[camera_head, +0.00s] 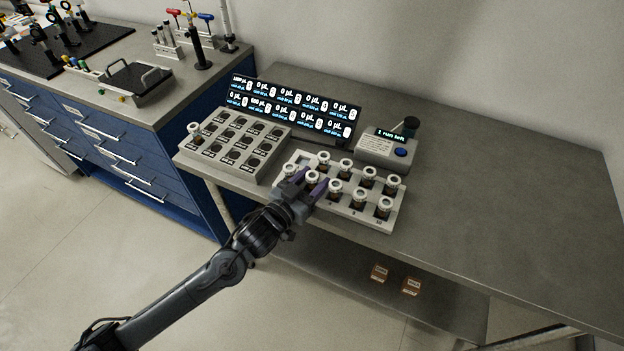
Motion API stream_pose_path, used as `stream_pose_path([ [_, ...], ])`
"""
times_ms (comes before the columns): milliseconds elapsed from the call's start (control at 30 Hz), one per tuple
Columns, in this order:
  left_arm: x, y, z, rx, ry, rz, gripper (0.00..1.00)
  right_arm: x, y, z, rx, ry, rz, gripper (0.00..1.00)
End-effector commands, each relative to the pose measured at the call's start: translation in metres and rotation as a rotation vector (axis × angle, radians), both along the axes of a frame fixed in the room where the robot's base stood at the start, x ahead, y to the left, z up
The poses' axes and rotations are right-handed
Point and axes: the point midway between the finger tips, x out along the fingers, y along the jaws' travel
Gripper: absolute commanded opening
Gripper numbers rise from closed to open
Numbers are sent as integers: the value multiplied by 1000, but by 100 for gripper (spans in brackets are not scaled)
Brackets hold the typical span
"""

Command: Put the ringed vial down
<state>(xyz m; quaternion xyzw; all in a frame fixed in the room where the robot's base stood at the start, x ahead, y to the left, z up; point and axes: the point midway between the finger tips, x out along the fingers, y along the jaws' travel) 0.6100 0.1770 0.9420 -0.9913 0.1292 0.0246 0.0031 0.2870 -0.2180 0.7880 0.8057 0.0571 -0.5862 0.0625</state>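The white rack (395,217) at the middle of the bench carries several dark vials with white ring-like caps. My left gripper (308,180) is at the left part of this rack, with its two purple fingers apart. One capped vial (312,176) shows at its fingertips; I cannot tell whether the fingers press on it or whether it is lifted. Another vial (290,170) is just left of the fingers. One more capped vial (194,130) stands in the left corner of the grey labelled block (262,172). No ring marking one vial apart is clear. My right gripper is out of view.
A display panel (290,108) with several readouts stands behind the block. A small device with a blue button (401,152) is behind the rack. The right of the bench (510,190) is clear. Two small brown boxes (379,272) are on the lower shelf.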

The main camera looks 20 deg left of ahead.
Motion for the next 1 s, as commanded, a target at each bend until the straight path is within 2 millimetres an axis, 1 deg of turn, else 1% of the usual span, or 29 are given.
stream_pose_path([
  [33,0,0,0,0,0,0,60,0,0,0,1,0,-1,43],
  [67,0,0,0,0,0,0,62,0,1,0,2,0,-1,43],
  [367,0,0,0,1,0,0,62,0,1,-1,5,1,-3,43],
  [467,0,0,-2,1,0,0,62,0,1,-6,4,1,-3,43],
  [567,0,0,-4,1,-2,-1,62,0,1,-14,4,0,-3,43],
  [667,-13,3,1,-1,2,-1,62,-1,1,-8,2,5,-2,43],
  [900,-54,14,10,0,4,-1,62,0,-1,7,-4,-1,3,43],
  [1000,-69,18,9,1,4,0,62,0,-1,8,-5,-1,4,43],
])
